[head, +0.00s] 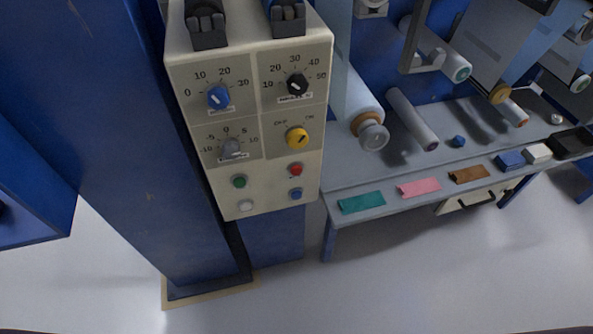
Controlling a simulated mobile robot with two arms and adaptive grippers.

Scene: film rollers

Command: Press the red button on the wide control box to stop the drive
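The wide control box (243,195) is a cream panel mounted on a blue frame, left of centre in the head view. The red button (295,169) is on its lower right part, below the yellow knob (297,137) and above a blue button (295,194). A green button (239,182) and a white button (246,206) sit to its left. Blue (218,97), black (296,84) and grey (232,148) knobs with dials are higher on the panel. Nothing covers the red button. Neither gripper is in view.
A blue column (120,120) stands left of the box. A grey bench (365,180) to the right carries coloured strips, blocks, a black tray (574,142) and a loose roller (412,118). Rollers project above it. The floor in front is clear.

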